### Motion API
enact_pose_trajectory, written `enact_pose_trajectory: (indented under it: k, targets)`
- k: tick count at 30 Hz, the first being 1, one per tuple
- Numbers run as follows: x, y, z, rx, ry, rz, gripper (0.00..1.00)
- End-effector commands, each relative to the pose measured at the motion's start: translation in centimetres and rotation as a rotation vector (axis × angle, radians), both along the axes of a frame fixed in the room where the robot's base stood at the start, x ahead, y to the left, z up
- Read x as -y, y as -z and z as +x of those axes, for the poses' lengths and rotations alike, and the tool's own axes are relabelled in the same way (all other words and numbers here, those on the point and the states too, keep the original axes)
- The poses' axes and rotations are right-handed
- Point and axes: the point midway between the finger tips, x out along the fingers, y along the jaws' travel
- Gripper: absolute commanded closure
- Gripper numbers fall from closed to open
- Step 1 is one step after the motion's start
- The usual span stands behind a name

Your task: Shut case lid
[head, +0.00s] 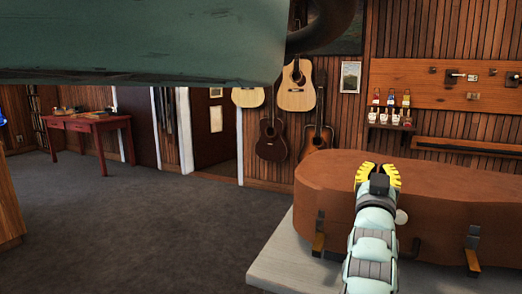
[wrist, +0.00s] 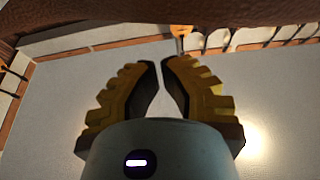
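The brown instrument case (head: 440,190) lies on a pale table at the right of the head view. Its lid looks down or nearly down; I cannot tell whether a gap is left at the seam. Metal latches (head: 472,248) show on its front side. My gripper (head: 378,168) is in front of the case, its yellow fingers overlapping the lid in the picture. In the wrist view, the fingertips (wrist: 162,64) nearly meet, with nothing between them. A brown surface, probably the case, crosses the top of the wrist view (wrist: 80,14). Contact with the lid cannot be made out.
The pale table (head: 290,262) has bare top left of the case. Dark carpet (head: 130,225) is open to the left. A red desk (head: 90,124) stands farther back. Guitars (head: 272,138) hang on the wooden wall. A large green shape (head: 140,40) blocks the upper left.

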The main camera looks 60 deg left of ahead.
Motion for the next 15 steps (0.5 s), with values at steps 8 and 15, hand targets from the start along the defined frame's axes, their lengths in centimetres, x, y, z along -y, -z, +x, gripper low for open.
enact_pose_trajectory:
  k: [8,15]
  targets:
    - [1.5,1.1,-3.1,0.003,-0.008,0.006,1.0]
    - [3.3,2.3,-6.1,0.004,-0.011,0.005,1.0]
